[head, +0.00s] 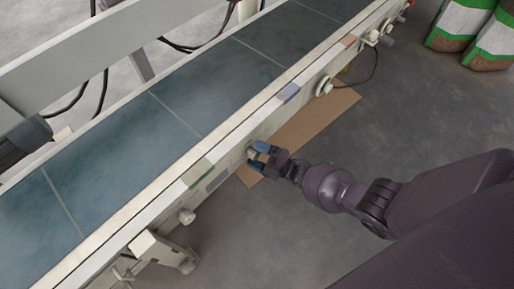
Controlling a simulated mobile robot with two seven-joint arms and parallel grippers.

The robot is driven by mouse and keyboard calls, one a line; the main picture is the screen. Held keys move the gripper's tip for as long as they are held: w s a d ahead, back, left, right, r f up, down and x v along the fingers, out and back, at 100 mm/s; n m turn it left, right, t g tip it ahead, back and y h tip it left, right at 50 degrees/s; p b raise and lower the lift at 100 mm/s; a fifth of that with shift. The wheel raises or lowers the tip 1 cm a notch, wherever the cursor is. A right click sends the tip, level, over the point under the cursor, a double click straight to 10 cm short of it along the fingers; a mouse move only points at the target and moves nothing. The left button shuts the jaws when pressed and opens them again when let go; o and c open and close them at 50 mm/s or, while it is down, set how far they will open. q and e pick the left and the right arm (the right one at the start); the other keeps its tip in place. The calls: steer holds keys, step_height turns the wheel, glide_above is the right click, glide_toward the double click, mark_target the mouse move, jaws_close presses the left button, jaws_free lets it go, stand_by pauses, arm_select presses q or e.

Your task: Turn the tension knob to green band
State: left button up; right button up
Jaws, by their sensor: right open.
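My right gripper (260,154) comes in from the right and is at the near side rail of the conveyor. Its blue-tipped fingers are open, one on either side of a small pale knob (252,154) on the rail. Whether they touch the knob is too small to tell. The knob is partly hidden by the fingers, and I cannot make out a pointer or a green band on it. A dull green patch (197,172) lies on the rail to the left of the gripper. My left gripper is not in view.
The conveyor belt (130,145) runs diagonally behind the rail. Other pale knobs stick out of the rail, one at lower left (187,216) and one at upper right (325,86). A cardboard sheet (310,122) lies on the floor below. Filled bags (461,22) stand at top right.

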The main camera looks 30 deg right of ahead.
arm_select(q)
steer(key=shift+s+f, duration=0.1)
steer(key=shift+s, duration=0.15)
arm_select(e)
steer(key=v, duration=1)
steer(key=shift+s+d, duration=0.25)
steer(key=shift+d, duration=0.05)
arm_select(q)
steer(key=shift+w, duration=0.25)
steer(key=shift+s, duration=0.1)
arm_select(e)
steer(key=shift+r, duration=0.1)
